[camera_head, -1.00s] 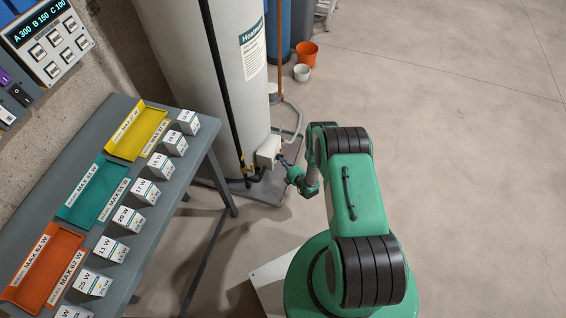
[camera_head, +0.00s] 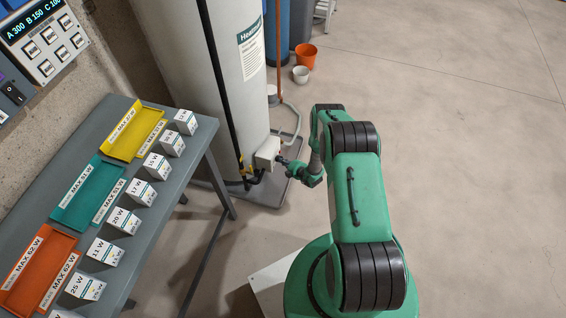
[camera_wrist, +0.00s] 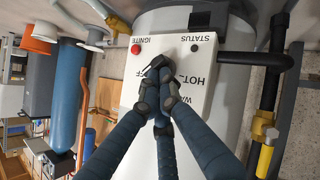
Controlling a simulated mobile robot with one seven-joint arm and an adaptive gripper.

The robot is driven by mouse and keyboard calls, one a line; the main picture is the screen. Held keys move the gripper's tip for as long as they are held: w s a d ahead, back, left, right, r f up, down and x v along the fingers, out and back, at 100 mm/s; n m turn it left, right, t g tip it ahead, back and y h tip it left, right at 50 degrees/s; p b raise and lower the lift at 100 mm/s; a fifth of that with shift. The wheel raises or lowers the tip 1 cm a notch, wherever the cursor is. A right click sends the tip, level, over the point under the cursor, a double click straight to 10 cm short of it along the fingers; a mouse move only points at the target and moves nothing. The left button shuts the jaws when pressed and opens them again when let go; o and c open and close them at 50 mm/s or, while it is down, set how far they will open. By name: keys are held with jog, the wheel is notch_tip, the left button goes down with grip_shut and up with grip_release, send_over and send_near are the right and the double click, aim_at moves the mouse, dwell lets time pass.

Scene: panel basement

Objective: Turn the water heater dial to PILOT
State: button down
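The water heater (camera_head: 180,60) is a tall pale cylinder with a white control box (camera_head: 267,152) low on its side. In the wrist view the control box face (camera_wrist: 205,95) is upside down, with the words HOT and part of OFF readable. A red IGNITE button (camera_wrist: 136,49) and a STATUS light (camera_wrist: 194,48) show on it. My gripper (camera_head: 284,161) is at the front of the box. In the wrist view its blue fingers (camera_wrist: 160,92) converge over the dial area, with dark tips close together. The dial is largely hidden, so its setting and any grip on it are unclear.
A black pipe (camera_wrist: 255,59) and a yellow valve handle (camera_wrist: 264,160) are beside the box. A grey table (camera_head: 150,222) with coloured trays and several small white boxes stands at left. An orange bucket (camera_head: 306,54) and a white pot (camera_head: 301,74) stand behind. The floor at right is clear.

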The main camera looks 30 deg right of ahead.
jog(key=shift+r, duration=0.1)
jog(key=shift+r, duration=0.7)
jog(key=shift+p, duration=0.3)
jog(key=a+p+v, duration=0.3)
jog(key=v, duration=0.9)
jog(key=shift+s+r+p, duration=0.4)
jog(key=shift+s+r, duration=0.05)
jog(key=shift+d, duration=0.15)
